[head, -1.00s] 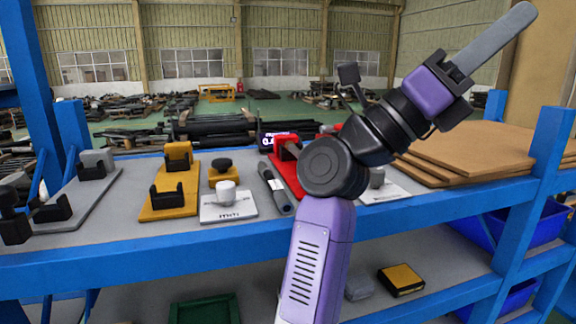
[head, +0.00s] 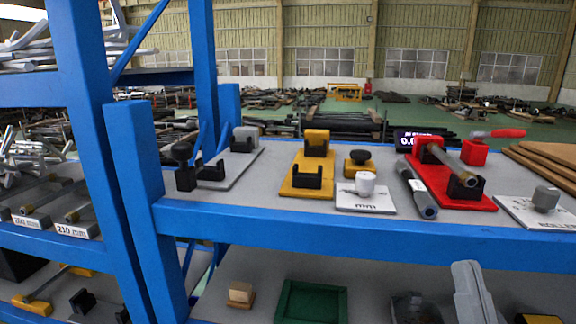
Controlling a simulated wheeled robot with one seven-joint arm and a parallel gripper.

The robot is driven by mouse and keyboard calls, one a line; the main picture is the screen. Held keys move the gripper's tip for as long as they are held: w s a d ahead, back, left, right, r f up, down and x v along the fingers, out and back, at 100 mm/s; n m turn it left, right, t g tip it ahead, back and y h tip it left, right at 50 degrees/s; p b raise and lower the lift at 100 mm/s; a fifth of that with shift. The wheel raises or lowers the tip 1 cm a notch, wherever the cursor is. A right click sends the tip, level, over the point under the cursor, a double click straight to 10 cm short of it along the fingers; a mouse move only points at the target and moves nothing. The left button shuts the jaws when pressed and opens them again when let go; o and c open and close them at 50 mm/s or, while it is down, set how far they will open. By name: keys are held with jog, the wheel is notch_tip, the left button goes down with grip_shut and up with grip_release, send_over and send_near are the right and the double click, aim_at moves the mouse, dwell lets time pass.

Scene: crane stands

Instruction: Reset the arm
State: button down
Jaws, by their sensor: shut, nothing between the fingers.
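In the head view, the grey fingertips of my gripper (head: 466,270) stick up at the lower right, in front of the lower shelf. The fingers are together with nothing between them. The rest of my arm is below the picture's edge or out of sight. The fingers are below the front edge of the upper shelf (head: 350,232) and apart from the things on it.
The upper shelf bears a yellow fixture (head: 307,180), a white plate (head: 365,205), a grey tube (head: 415,190) and a red stand (head: 450,180). A green tray (head: 310,305) lies below. A blue post (head: 150,210) stands left.

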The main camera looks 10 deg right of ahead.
jog(key=s+a+f+n+g+y, duration=0.1)
jog(key=s+f+g, duration=0.25)
jog(key=f, duration=0.45)
jog(key=s+a+f+n+g+y, duration=0.1)
jog(key=s+a+f+n+g, duration=0.15)
jog(key=s+f, duration=0.45)
jog(key=s+f+m+g+h+b, duration=0.1)
jog(key=s+f+g, duration=0.5)
jog(key=s+f, duration=0.8)
jog(key=shift+a+m+b, duration=0.3)
jog(key=shift+m+b, duration=0.15)
jog(key=shift+b, duration=0.1)
